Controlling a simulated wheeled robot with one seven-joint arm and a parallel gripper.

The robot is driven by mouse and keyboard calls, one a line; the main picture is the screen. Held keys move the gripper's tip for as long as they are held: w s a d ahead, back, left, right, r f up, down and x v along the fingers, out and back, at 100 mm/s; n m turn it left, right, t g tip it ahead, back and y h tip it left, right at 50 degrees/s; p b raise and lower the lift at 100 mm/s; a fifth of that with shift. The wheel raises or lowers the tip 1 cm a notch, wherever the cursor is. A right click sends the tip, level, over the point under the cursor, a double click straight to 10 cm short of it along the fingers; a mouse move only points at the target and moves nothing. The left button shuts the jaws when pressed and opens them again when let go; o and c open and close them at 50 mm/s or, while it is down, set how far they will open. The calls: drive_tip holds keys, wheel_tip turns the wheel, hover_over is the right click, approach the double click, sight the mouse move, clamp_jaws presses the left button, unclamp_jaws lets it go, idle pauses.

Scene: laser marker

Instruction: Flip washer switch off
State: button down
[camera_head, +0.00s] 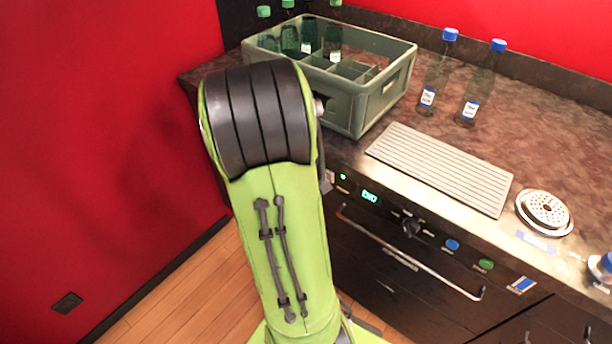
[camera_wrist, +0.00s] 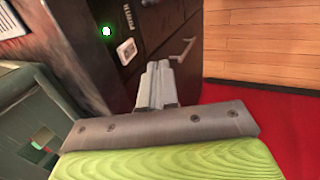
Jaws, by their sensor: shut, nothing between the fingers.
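The washer (camera_head: 385,245) is a dark front panel under the counter, with a lit green display (camera_head: 370,196), a black knob (camera_head: 410,227), and blue and green buttons. A small green light (camera_head: 343,177) glows at its left end. In the wrist view the power switch (camera_wrist: 126,51) is a pale rocker beside the lit green light (camera_wrist: 106,31), with lettering near it. My gripper (camera_wrist: 158,68) is shut and empty, its fingertips just below and right of the switch in that view. I cannot tell whether they touch the panel. In the head view my arm hides the gripper.
A grey-green crate (camera_head: 385,97) with green-capped bottles stands on the counter's left end. Two blue-capped bottles (camera_head: 432,75) stand right of it. A ribbed drain mat (camera_head: 440,165) and a round metal drain (camera_head: 547,211) lie in front. A red wall (camera_head: 110,130) is at left.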

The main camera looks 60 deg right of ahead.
sight(329, 176)
drive_tip(key=d+f, duration=0.1)
drive_tip(key=d, duration=0.1)
drive_tip(key=d+f+b, duration=0.1)
drive_tip(key=d+f, duration=0.1)
drive_tip(key=d, duration=0.1)
drive_tip(key=shift+s+d+f+b, duration=0.1)
drive_tip(key=shift+s+d+b, duration=0.2)
drive_tip(key=shift+s+d, duration=0.1)
drive_tip(key=shift+a, duration=0.1)
